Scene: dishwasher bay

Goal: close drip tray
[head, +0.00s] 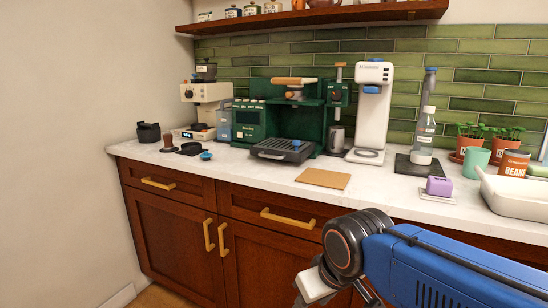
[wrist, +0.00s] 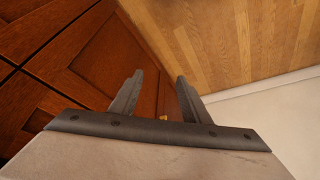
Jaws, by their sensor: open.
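The drip tray (head: 283,150) is a dark grey, ribbed tray at the foot of the green espresso machine (head: 290,112). It sticks out in front of the machine over the white counter. My gripper (wrist: 154,95) shows in the wrist view with its two dark fingers apart and nothing between them. In the head view its fingertips are not clear; only its pale body shows low in the picture, in front of the cabinets and well away from the tray. The tray is not in the wrist view.
A cork mat (head: 323,179) lies on the counter right of the tray. A blue bowl (head: 206,156) and a grinder (head: 207,100) stand to its left. A white coffee maker (head: 372,110) stands to the right. Cabinets with brass handles (head: 288,219) run below the counter.

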